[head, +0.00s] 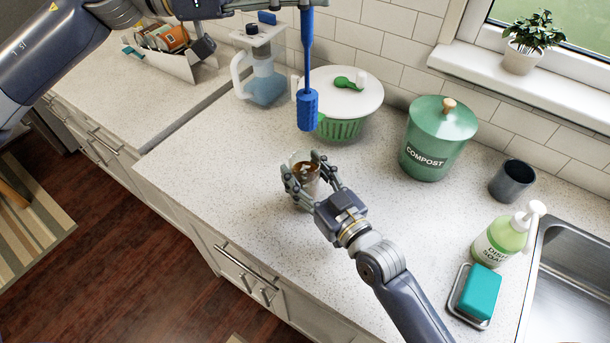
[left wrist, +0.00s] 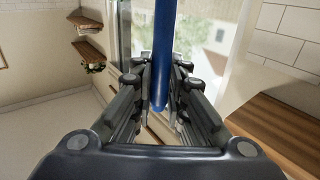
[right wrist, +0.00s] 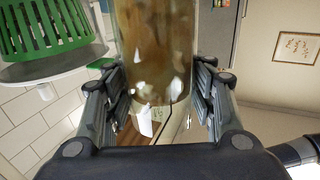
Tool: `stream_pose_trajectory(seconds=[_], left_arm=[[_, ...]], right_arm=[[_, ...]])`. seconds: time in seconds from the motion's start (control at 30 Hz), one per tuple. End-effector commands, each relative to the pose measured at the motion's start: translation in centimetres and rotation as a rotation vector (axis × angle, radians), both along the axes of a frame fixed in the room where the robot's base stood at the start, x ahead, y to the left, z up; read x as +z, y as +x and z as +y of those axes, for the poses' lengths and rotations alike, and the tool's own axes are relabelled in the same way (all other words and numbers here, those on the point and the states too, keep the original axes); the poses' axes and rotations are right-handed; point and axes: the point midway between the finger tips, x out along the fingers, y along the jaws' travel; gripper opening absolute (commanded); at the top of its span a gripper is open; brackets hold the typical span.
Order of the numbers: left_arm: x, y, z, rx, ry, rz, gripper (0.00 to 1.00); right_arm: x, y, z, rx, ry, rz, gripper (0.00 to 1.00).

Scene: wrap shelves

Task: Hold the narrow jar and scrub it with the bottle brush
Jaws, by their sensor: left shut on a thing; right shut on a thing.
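The narrow jar (head: 305,168) is clear glass with brown residue inside. My right gripper (head: 311,178) is shut around it at the counter, and its fingers hide part of the jar. In the right wrist view the stained jar (right wrist: 155,45) stands between the fingers. The blue bottle brush (head: 307,108) hangs bristles down, above and apart from the jar's mouth. My left gripper (head: 304,4) is at the top edge of the head view, shut on the brush's handle. The blue handle (left wrist: 164,50) also shows between the fingers in the left wrist view.
A white-lidded green basket (head: 342,95) and a clear pitcher (head: 264,85) stand behind the brush. A green compost bin (head: 437,140), grey cup (head: 511,181), soap bottle (head: 500,240) and teal sponge (head: 480,290) are at right, near the sink (head: 575,285). The counter left of the jar is clear.

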Motion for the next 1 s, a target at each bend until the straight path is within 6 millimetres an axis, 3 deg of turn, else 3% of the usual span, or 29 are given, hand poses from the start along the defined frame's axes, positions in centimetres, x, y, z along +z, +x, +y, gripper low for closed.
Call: stream_pose_trajectory(seconds=[1.0], left_arm=[[-8.3,0.0,0.2,0.000,0.007,0.003,0.00]], right_arm=[[-0.1,0.0,0.0,0.000,-0.001,0.001,0.22]])
